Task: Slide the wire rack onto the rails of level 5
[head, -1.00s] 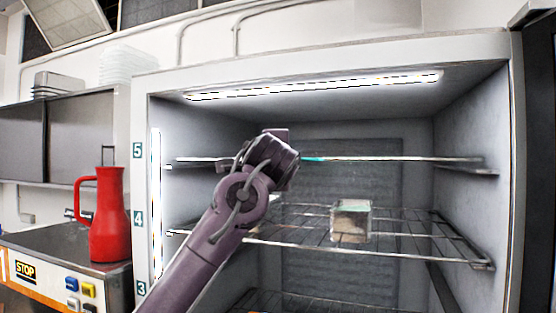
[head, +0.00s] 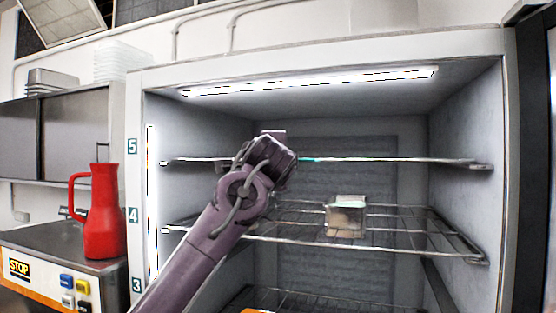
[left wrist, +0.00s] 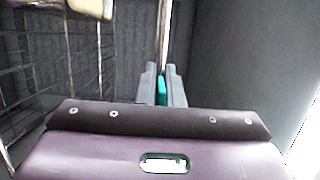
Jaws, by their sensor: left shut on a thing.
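The wire rack (head: 400,160) spans the freezer at the level 5 label, seen nearly edge-on in the head view. Its right end lies at the right wall's rail (head: 482,167), and the two overlap there; whether it rests on the rail I cannot tell. The left end reaches the left wall by the number 5 (head: 132,146). My left gripper (head: 298,159) is shut on the rack's front bar, left of the middle, at a teal patch. In the left wrist view, the fingers (left wrist: 165,88) close around the bar and teal piece. My right gripper is not in view.
A lower rack (head: 330,297) shows near level 3. A red jug (head: 104,215) stands on the counter at left. The space above the level 5 rack is clear.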

